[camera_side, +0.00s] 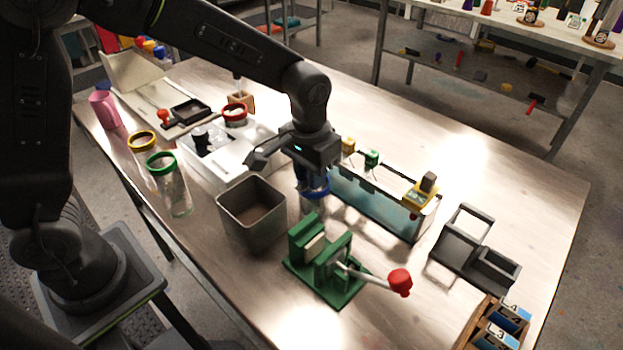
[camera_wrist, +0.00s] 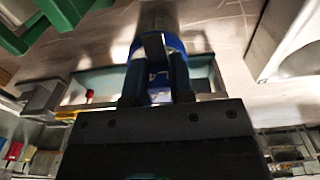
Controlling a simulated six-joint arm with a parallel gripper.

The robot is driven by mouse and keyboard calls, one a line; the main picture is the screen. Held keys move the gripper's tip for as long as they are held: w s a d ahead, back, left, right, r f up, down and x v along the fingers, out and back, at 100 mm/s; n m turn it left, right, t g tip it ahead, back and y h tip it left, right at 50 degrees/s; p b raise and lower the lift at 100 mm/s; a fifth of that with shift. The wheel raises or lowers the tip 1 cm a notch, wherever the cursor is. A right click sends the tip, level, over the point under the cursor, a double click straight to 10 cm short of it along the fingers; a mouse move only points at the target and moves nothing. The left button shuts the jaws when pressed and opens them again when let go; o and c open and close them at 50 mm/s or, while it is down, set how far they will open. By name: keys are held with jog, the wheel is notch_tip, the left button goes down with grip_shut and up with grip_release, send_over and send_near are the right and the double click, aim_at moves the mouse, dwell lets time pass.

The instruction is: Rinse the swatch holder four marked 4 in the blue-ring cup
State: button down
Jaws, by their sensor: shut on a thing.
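My gripper (camera_side: 310,176) points down over the blue-ring cup (camera_side: 318,193), a clear cup standing between the grey square bin and the long glass tank. In the wrist view my gripper (camera_wrist: 155,88) is shut on a swatch holder (camera_wrist: 154,48). A blue part with a pale mark shows between the fingers; I cannot read it surely as 4. The holder overlaps the cup's blue ring (camera_wrist: 178,44) in that view. Its lower end seems to be within the cup's mouth, but its depth is hidden. In the side view my gripper hides most of the holder.
The grey bin (camera_side: 252,212) is close left of the cup, and the green press (camera_side: 325,265) with a red-knobbed lever is in front. The glass tank (camera_side: 385,205) is to the right. A wooden rack (camera_side: 478,330) with numbered blocks is at front right. Green-ring (camera_side: 172,185) and yellow-ring (camera_side: 143,150) cups stand left.

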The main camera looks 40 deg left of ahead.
jog(key=shift+s+a+f, duration=0.15)
jog(key=shift+s+f, duration=0.15)
jog(key=shift+f, duration=0.5)
jog(key=shift+r, duration=0.45)
dwell(1.3)
jog(key=shift+w+r, duration=0.1)
jog(key=shift+r, duration=3.15)
jog(key=shift+r, duration=1.5)
jog(key=shift+r, duration=0.1)
